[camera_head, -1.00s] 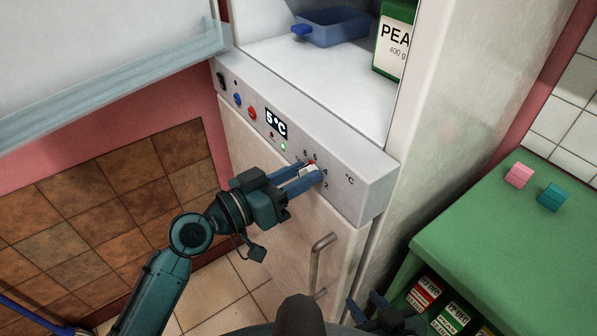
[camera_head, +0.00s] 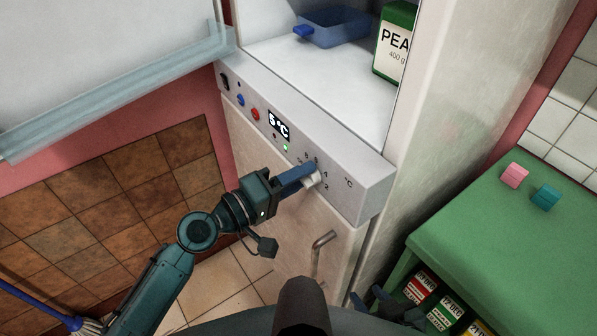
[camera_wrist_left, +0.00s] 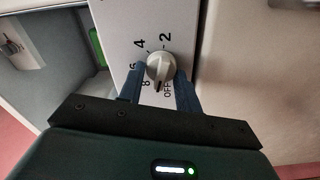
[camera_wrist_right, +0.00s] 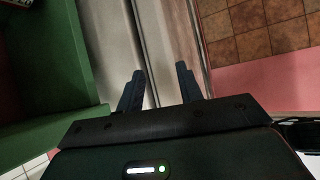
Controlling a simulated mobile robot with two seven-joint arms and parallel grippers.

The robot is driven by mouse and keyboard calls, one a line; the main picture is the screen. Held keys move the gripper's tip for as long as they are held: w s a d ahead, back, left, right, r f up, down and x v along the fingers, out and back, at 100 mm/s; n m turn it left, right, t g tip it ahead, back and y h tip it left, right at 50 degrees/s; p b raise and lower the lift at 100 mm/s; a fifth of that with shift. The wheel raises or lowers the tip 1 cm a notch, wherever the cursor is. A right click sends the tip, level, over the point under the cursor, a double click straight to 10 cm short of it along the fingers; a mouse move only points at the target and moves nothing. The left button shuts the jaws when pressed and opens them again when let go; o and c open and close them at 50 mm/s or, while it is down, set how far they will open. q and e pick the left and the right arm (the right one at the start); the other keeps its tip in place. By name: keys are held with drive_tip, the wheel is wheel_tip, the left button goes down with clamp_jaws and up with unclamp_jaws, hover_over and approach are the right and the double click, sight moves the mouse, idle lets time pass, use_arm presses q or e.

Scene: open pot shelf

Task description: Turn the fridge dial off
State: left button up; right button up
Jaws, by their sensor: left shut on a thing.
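The fridge dial is a round off-white knob (camera_wrist_left: 160,66) with a raised grip bar, on the light control panel (camera_head: 355,185). In the left wrist view, the marks 2, 4, 6, 8 and OFF surround it. A dark line on the knob points down the picture, near OFF and 8. My left gripper (camera_head: 312,175) is shut on the dial, its blue fingers on either side of it. In the head view the fingers hide part of the dial. My right gripper (camera_wrist_right: 160,88) is open and empty, low in front of the fridge.
The panel also has a display (camera_head: 279,124) reading 5°C, a lit green light (camera_head: 285,148), and red (camera_head: 256,114) and blue buttons. A metal door handle (camera_head: 322,244) sticks out below. A green table (camera_head: 450,225) stands right. A glass-like edge (camera_head: 120,100) overhangs at left.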

use_arm(q)
drive_tip(key=n+p, duration=0.1)
drive_tip(key=n, duration=0.4)
drive_tip(key=shift+f, duration=0.1)
use_arm(e)
drive_tip(key=shift+s+d+h, duration=0.15)
drive_tip(key=shift+d+h, duration=0.15)
drive_tip(key=shift+d, duration=0.1)
use_arm(q)
drive_tip(key=shift+p, duration=0.3)
use_arm(e)
drive_tip(key=shift+r, duration=0.1)
use_arm(q)
drive_tip(key=o, duration=1)
drive_tip(key=shift+c, duration=0.2)
